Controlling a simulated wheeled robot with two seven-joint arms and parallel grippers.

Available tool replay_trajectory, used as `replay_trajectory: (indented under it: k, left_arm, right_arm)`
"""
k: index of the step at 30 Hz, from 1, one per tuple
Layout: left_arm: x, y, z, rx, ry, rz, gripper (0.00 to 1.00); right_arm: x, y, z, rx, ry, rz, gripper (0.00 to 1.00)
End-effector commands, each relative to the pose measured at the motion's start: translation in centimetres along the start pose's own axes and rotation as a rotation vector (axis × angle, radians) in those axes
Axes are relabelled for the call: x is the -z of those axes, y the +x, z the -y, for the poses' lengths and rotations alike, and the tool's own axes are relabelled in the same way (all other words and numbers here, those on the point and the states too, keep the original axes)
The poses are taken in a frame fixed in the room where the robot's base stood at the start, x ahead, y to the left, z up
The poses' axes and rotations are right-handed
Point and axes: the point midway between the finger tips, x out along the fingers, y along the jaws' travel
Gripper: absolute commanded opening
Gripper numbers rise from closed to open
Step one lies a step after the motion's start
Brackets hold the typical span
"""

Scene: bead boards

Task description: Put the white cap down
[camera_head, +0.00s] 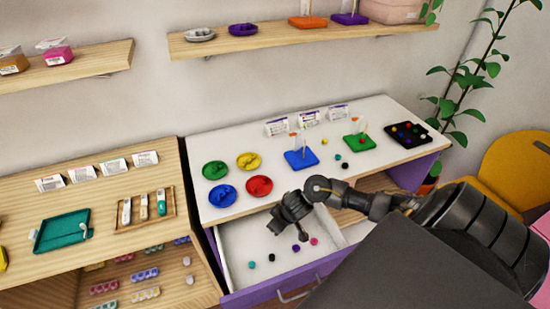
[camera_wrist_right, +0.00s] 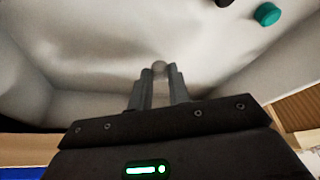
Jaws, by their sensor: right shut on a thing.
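In the right wrist view a small pale round thing, the white cap (camera_wrist_right: 160,66), sits between the fingertips of my right gripper (camera_wrist_right: 159,78). The jaws are shut on it. In the head view my right gripper (camera_head: 290,228) is over the open drawer (camera_head: 232,240), pointing down, and the cap cannot be made out there. The drawer has a pale inside and a purple front. Loose pieces lie on its floor: a teal one (camera_head: 252,265), a black one (camera_head: 272,258), a purple one (camera_head: 296,248) and a pink one (camera_head: 314,241). My left gripper is not in view.
On the white tabletop stand green, yellow, blue and red dishes (camera_head: 259,186), a blue peg board (camera_head: 300,159), a green peg board (camera_head: 359,142) and a black board (camera_head: 408,134). A wooden desk with a teal tray (camera_head: 62,230) is at left. The drawer's left part has bare floor.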

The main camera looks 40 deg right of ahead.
Motion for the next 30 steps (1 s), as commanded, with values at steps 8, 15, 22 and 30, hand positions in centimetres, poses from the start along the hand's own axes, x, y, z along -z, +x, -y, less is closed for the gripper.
replay_trajectory:
  k: [8, 15, 22, 30]
  left_arm:
    - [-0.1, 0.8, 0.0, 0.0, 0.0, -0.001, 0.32]
    - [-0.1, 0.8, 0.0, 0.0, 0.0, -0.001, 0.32]
    - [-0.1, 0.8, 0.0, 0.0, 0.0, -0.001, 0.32]
    - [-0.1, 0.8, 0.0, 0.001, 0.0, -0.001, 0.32]
  right_arm:
    - [-0.9, 3.3, -0.1, -0.001, 0.002, 0.003, 0.0]
    - [-1.0, 3.5, 0.0, 0.0, 0.0, 0.0, 0.0]
    - [-1.0, 3.7, 0.0, 0.0, 0.0, 0.001, 0.26]
    - [-1.0, 3.6, 0.0, 0.0, 0.0, 0.0, 0.4]
